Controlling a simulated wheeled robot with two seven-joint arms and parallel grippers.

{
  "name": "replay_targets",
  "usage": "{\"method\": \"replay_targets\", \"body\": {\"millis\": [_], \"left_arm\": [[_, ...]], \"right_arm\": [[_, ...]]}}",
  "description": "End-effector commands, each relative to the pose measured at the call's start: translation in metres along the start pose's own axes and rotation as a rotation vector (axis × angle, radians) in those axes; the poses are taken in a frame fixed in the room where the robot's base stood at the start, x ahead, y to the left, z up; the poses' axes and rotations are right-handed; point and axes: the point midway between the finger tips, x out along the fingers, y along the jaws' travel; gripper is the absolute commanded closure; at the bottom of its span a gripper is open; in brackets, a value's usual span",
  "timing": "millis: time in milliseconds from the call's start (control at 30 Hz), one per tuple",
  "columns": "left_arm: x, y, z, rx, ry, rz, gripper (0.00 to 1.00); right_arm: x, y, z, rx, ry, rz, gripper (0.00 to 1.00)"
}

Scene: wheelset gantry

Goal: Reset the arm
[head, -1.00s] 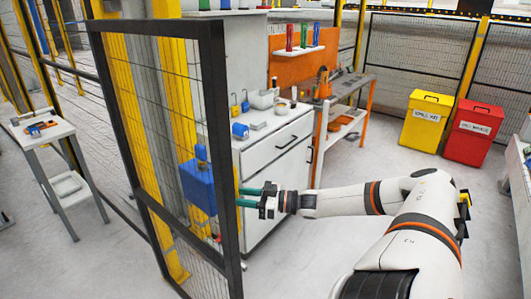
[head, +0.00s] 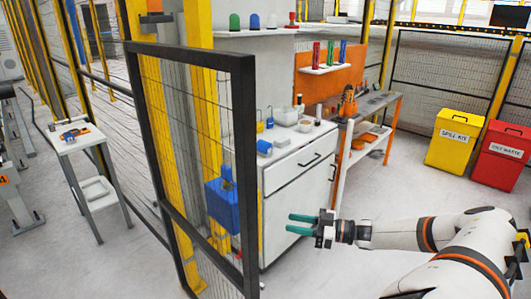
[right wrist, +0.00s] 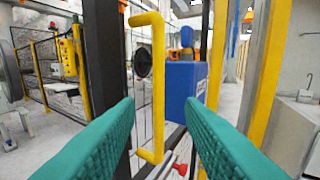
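My right gripper (head: 289,223) has two teal fingers pointing left and stands just right of the black-framed mesh gate (head: 252,150). The fingers are apart with nothing between them. In the right wrist view, the right gripper (right wrist: 160,102) is open, and a yellow D-shaped handle (right wrist: 158,60) on the gate's black frame shows beyond the gap. The handle appears clear of the fingers. A blue box (head: 222,205) shows through the mesh and also in the right wrist view (right wrist: 180,85). My left gripper is out of view.
A white cabinet (head: 290,195) stands behind the gripper, with an orange-legged workbench (head: 372,105) beside it. Yellow (head: 455,140) and red (head: 500,155) bins stand at the right. A small side table (head: 78,140) stands at the left. Floor between the cabinet and bins is clear.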

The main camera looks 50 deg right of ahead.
Motion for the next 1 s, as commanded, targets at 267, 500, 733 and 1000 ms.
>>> {"method": "replay_targets", "body": {"millis": [267, 500, 733, 1000], "left_arm": [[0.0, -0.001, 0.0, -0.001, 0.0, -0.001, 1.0], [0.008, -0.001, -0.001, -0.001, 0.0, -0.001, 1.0], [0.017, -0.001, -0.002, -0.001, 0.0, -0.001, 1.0], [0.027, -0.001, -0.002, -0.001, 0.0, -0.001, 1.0]], "right_arm": [[-0.001, -0.001, -0.002, -0.001, 0.003, -0.007, 0.65], [-0.056, -0.026, -0.084, -0.044, 0.15, -0.233, 0.65], [-0.139, -0.008, -0.238, -0.044, 0.468, -0.505, 0.65], [-0.187, 0.101, -0.407, 0.042, 0.865, -0.592, 0.65]]}}
